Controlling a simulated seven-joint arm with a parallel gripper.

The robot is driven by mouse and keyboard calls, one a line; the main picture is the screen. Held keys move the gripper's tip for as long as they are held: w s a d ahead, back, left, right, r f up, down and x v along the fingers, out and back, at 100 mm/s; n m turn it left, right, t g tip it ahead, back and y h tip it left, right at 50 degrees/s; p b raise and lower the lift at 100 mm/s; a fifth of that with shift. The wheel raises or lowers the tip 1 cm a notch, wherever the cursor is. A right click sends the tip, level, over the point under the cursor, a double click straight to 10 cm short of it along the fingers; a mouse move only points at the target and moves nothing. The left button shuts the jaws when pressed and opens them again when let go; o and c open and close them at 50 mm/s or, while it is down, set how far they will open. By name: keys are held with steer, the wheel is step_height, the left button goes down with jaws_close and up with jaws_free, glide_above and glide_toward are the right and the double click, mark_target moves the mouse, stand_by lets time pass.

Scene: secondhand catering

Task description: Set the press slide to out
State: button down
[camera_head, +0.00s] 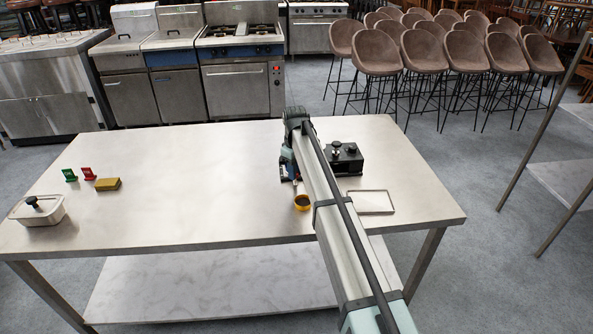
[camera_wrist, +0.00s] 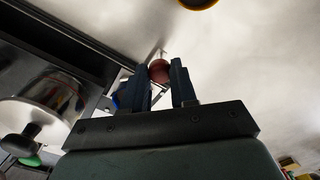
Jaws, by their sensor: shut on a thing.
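The press is most likely the black box-shaped unit (camera_head: 345,160) with round knobs on top, at the right of the table. The wrist view shows a dark frame with a rail (camera_wrist: 75,55) at the left, probably part of it. A reddish-brown ball knob (camera_wrist: 159,70) on a thin pale rod sits between the fingers of my gripper (camera_wrist: 160,84), which is shut on it. In the head view my gripper (camera_head: 290,168) is low at the left side of the black unit, largely hidden by my arm. The slide's position cannot be told.
A yellow-rimmed round cup (camera_head: 302,202) and a shallow tray (camera_head: 370,202) are near the press. A lidded container (camera_head: 38,212), red stand (camera_head: 89,174), green stand (camera_head: 70,175) and yellow block (camera_head: 108,184) are at the left. The table's (camera_head: 200,180) middle is clear.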

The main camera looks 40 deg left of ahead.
steer(key=c, duration=1.2)
jaws_free()
steer(key=shift+s+a, duration=0.25)
steer(key=o, duration=0.3)
steer(key=shift+w+d, duration=0.1)
steer(key=shift+r, duration=0.1)
step_height(320, 180, up, 14)
steer(key=shift+f, duration=0.2)
